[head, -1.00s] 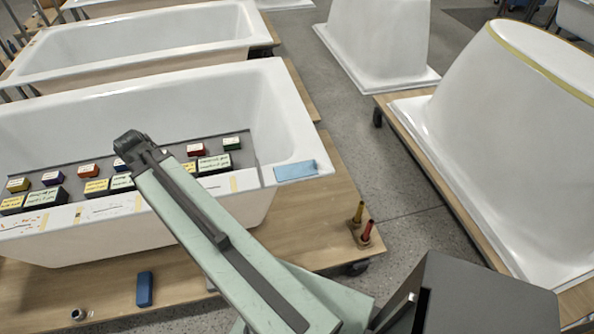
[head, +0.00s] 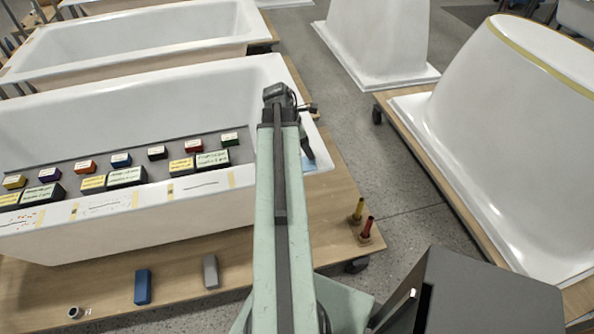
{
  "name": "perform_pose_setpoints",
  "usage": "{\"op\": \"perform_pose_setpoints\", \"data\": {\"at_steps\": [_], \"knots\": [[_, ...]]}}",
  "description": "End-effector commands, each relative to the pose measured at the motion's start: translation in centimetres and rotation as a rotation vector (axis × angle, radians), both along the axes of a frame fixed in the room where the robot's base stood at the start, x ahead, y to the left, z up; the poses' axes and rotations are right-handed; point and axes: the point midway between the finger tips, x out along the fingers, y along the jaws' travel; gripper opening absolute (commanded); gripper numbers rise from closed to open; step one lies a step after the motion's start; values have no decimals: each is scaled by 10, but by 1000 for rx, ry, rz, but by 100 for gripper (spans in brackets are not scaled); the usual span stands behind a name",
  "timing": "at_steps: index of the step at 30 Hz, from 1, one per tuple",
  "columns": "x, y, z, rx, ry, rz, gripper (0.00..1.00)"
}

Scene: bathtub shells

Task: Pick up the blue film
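The light blue film (head: 311,166) lies on the tub's white rim at its right end. Only a small part of it shows, because my arm and gripper cover the rest. My gripper (head: 308,156) is a small dark shape beside the arm, pointing down at the film. It appears over or close to the film, but I cannot tell if it touches it. Its fingers are too small and dark to tell whether they are open or shut.
The white tub (head: 205,206) stands on a wooden pallet (head: 190,262) with several coloured boxes on a grey shelf. Another tub shell (head: 510,140) is at right.

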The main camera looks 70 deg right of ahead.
Motion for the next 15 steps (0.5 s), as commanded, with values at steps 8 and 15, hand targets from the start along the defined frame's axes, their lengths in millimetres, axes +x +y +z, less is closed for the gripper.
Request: {"op": "perform_pose_setpoints", "data": {"at_steps": [8,15], "knots": [[-10,-5,-27,0,0,-1,53],[-19,-12,-49,1,-1,0,53]]}}
